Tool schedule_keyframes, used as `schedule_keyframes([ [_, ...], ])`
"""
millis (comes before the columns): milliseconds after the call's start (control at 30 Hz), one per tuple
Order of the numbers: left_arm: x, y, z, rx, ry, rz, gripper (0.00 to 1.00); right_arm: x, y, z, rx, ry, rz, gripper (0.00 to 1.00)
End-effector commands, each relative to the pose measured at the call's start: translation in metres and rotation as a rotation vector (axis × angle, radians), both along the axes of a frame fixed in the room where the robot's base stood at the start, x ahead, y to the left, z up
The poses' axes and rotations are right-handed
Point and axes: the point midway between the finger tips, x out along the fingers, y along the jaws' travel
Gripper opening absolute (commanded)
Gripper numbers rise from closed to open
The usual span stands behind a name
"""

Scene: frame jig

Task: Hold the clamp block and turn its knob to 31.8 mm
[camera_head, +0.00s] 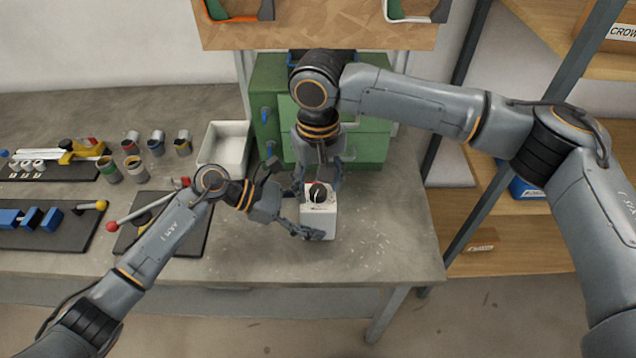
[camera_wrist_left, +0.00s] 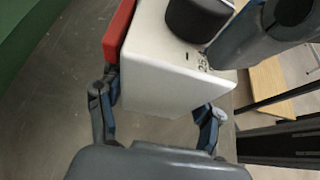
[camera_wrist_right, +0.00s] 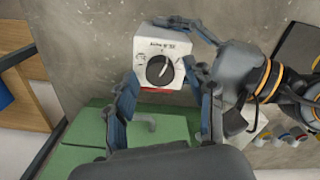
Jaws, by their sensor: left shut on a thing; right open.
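The clamp block (camera_head: 318,222) is a white box on the bench, with a black knob (camera_head: 318,193) on its top and a red strip along one side. My left gripper (camera_head: 304,212) is shut on the block; in the left wrist view its fingers sit on opposite sides of the block (camera_wrist_left: 165,75). My right gripper (camera_wrist_right: 162,72) is open and empty, pointing down at the knob (camera_wrist_right: 160,69), which shows between its fingertips. I cannot tell whether they touch it. The knob has a white pointer line; the small print on the block is too blurred to read surely.
A green drawer cabinet (camera_head: 268,90) stands behind the block, with a white bin (camera_head: 225,147) beside it. Left are dark mats with tools (camera_head: 160,225) and several small cans (camera_head: 135,170). The bench right of the block (camera_head: 390,230) is clear.

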Motion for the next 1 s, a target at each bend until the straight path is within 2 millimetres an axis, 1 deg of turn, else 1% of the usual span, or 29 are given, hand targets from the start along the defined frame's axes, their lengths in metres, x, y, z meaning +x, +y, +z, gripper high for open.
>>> schedule_keyframes([
  [100,-0.0005,0.0002,-0.0017,0.003,0.001,0.0,0.34,0.0,-0.0003,-0.0044,0.0,0.001,0.0,0.54],
  [333,-0.0006,0.0002,-0.0017,0.003,0.002,0.0,0.34,0.0001,-0.0003,-0.0046,0.0,0.0,-0.001,0.54],
  [600,-0.0006,0.0002,-0.0017,0.003,0.002,0.0,0.34,0.0001,-0.0003,-0.0043,0.0,0.0,-0.001,0.0],
  [833,-0.0006,0.0002,-0.0017,0.003,0.003,-0.001,0.34,0.0001,-0.0002,-0.0043,0.0,0.001,0.012,0.0],
  [1000,-0.0006,0.0002,-0.0017,0.003,0.003,-0.001,0.34,0.0,0.0004,-0.004,0.002,0.0,0.068,0.0],
])
